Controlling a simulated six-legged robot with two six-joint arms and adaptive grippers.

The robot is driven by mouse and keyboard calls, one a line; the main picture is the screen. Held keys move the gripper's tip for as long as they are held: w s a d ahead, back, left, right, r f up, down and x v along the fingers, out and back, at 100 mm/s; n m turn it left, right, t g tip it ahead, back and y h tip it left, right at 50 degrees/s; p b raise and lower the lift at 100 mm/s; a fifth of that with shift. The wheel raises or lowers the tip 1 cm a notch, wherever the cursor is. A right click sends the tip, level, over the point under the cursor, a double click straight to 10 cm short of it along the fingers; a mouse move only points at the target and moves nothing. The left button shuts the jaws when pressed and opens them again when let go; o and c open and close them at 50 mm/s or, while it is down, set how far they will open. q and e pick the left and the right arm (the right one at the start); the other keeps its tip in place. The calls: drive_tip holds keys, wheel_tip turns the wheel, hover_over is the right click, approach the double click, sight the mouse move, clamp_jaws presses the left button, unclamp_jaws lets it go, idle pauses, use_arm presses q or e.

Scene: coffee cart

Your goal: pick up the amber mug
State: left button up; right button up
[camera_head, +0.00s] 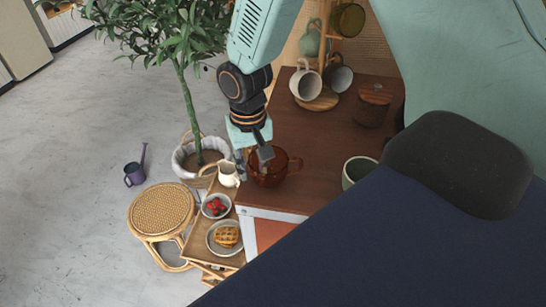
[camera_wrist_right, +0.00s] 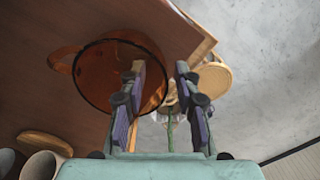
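The amber mug (camera_head: 268,176) is translucent brown and stands upright at the left edge of the dark wooden top, its handle to the right. In the right wrist view the mug (camera_wrist_right: 118,70) shows its round rim, with the handle at left. My right gripper (camera_head: 253,163) is pointed down at the mug, its fingers apart. In the right wrist view one finger of the gripper (camera_wrist_right: 163,88) overlaps the mug and the other is past its side. I cannot tell whether the fingers touch it. My left gripper is not in view.
A mug tree with several mugs, including a white mug (camera_head: 305,84), stands at the back. A wooden canister (camera_head: 373,105) and a green-white cup (camera_head: 358,171) are to the right. Below left are a cream pitcher (camera_head: 228,176), strawberry bowl (camera_head: 216,206), waffle plate (camera_head: 213,245) and rattan stool (camera_head: 162,210).

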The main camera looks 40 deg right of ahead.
drive_tip(key=shift+s+a+r, duration=0.1)
drive_tip(key=shift+a+r, duration=0.05)
drive_tip(key=shift+a, duration=0.1)
drive_tip(key=shift+c, duration=0.4)
drive_tip(key=shift+w+d, duration=0.15)
drive_tip(key=shift+w, duration=0.1)
drive_tip(key=c, duration=0.5)
clamp_jaws()
drive_tip(key=shift+s, duration=0.2)
drive_tip(key=shift+w, duration=0.15)
